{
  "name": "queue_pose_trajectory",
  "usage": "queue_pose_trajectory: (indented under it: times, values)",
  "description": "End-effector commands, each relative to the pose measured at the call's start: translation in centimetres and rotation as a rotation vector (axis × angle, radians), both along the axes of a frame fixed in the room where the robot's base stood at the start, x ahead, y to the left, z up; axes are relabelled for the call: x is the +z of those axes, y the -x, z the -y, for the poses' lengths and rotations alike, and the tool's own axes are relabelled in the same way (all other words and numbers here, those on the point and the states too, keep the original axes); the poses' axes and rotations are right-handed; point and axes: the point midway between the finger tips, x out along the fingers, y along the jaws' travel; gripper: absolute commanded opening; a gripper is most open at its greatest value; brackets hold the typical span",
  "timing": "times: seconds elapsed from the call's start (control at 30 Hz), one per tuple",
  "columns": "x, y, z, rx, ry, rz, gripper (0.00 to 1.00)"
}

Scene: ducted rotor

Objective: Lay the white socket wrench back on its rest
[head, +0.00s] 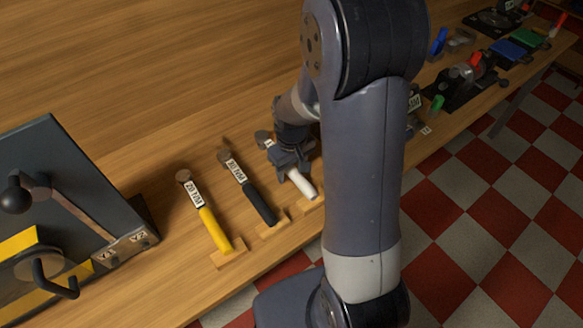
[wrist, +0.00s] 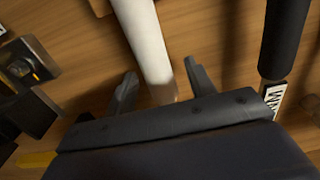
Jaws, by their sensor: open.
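The white socket wrench shows its white handle (head: 301,184) in the head view, with the handle's lower end at a small wooden rest (head: 313,204). Its dark head (head: 264,138) shows beyond my gripper. My gripper (head: 290,170) is over the handle, and its jaws are partly hidden by my arm and hand. In the wrist view the white handle (wrist: 149,45) runs between the two spread fingers of my gripper (wrist: 160,78), with a gap on both sides. A bit of wood (wrist: 102,7) shows beside the handle's far end. I cannot tell how firmly the wrench sits on the rest.
A black-handled tool (head: 261,204) lies close by on the left, and its handle (wrist: 284,40) is near the right finger. A yellow-handled tool (head: 214,229) lies further left. A dark panel (head: 70,190) stands at far left. The table behind is clear.

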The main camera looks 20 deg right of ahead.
Motion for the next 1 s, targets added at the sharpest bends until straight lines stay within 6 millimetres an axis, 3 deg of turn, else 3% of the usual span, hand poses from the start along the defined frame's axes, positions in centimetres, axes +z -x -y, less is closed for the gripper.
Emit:
queue_pose_trajectory:
  times: [0.27,0.7,1.0]
  values:
    - [1.6,-0.1,0.0,0.0,0.0,0.004,0.52]
    - [9.5,0.0,0.0,0.0,0.0,0.003,0.52]
    - [10.8,0.0,0.0,0.0,0.0,0.0,0.52]
